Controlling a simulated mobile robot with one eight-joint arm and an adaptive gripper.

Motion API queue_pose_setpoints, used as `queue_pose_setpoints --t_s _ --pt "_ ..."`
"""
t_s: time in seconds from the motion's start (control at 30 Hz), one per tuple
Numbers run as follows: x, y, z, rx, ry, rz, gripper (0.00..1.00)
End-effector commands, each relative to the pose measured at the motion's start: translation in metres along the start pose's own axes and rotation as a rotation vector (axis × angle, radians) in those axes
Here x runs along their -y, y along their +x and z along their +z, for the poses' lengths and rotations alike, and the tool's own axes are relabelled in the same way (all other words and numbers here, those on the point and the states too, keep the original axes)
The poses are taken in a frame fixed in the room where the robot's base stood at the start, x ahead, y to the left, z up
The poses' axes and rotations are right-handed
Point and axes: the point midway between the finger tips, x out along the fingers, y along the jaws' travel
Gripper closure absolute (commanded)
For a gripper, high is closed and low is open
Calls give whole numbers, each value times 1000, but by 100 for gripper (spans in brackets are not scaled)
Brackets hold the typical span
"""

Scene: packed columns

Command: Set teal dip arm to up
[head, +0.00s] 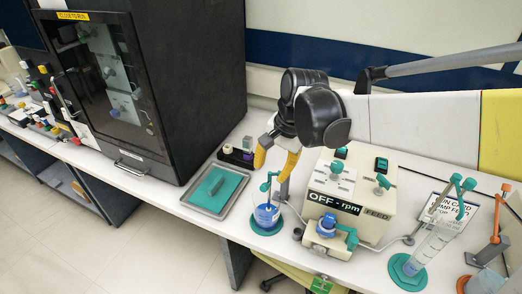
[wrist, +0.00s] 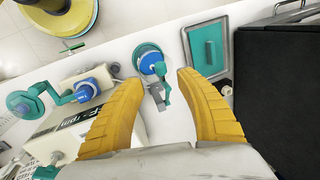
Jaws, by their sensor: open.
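A teal arm (head: 267,182) rises at a blue-filled beaker (head: 266,213) on a teal round base; I take it to be the dip arm, but no label confirms this. In the wrist view the teal arm (wrist: 163,85) shows near the blue beaker (wrist: 153,64), between my fingertips in the picture. My gripper (head: 272,172) has yellow fingers spread wide and empty, close above the teal arm. In the wrist view my gripper (wrist: 161,80) is also open; contact with the arm cannot be told.
The cream pump box (head: 350,195) reading "OFF - rpm" stands right of the beaker. A teal tray (head: 214,188) and black cabinet (head: 185,90) are to the left. A measuring cylinder (head: 431,245) with teal arms stands at right. The bench's front edge is close.

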Motion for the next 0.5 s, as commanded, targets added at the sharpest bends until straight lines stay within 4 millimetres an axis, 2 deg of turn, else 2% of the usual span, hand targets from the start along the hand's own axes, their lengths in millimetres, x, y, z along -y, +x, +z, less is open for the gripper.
queue_pose_setpoints --t_s 0.3,0.5 --pt "-1 66 0 -1 -2 0 57" --pt "-1 90 0 -1 -2 -1 57"
